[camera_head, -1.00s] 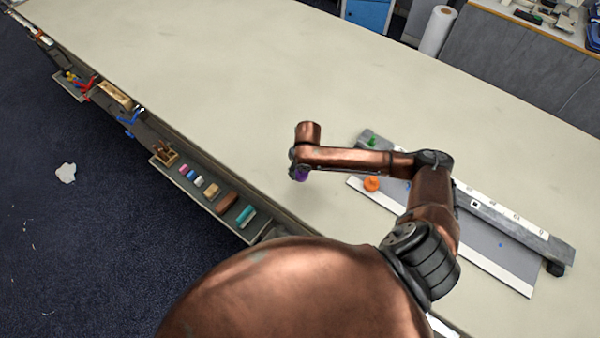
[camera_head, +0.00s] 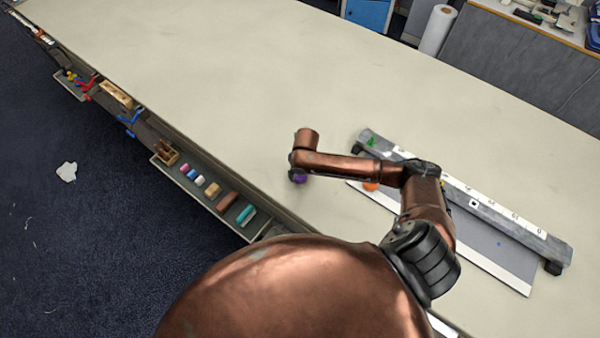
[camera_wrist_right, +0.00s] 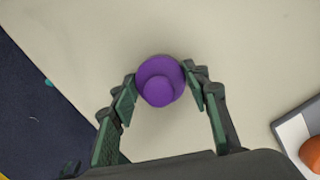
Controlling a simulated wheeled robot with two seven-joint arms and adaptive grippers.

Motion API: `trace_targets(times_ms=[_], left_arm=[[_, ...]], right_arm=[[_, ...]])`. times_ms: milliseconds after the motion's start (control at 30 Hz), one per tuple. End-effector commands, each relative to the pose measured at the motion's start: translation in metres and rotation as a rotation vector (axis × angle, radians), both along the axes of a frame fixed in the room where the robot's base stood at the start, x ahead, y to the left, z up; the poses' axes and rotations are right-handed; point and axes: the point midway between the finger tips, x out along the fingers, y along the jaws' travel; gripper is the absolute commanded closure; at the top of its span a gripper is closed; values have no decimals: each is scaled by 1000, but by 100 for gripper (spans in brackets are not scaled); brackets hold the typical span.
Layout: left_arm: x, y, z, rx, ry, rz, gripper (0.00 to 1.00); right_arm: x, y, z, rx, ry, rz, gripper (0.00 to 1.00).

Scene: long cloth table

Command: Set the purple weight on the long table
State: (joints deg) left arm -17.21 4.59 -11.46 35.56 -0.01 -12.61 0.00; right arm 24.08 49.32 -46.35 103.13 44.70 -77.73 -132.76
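The purple weight (camera_wrist_right: 160,82), round with a smaller knob on top, sits between the fingertips of my right gripper (camera_wrist_right: 161,80) in the right wrist view. The fingertips meet its left and right sides, and the gripper looks shut on it. In the head view the purple weight (camera_head: 300,179) shows just below my right gripper (camera_head: 299,174), which the wrist hides in part. It is over the near edge area of the long table (camera_head: 250,90); I cannot tell whether its underside touches the cloth. My left gripper is not in view.
An orange weight (camera_head: 370,186) lies right of the gripper, partly behind my arm, on a grey and white board (camera_head: 500,262). A grey ruled bar (camera_head: 510,228) lies along it. A side tray (camera_head: 232,212) holds several small blocks. The table's left and far parts are clear.

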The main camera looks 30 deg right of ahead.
Motion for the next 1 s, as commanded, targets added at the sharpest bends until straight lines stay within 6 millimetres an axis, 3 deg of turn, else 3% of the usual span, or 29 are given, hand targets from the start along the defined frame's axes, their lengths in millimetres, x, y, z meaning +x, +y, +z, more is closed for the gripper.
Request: trace_targets(times_ms=[233, 567, 733, 1000], left_arm=[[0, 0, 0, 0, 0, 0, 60], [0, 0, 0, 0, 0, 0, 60], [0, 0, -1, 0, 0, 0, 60], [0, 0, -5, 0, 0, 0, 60]], right_arm=[[0, 0, 0, 0, 0, 0, 40], [0, 0, 4, 0, -1, 0, 40], [-3, -1, 28, 0, -4, 1, 40], [-11, 0, 84, 0, -4, 1, 40]])
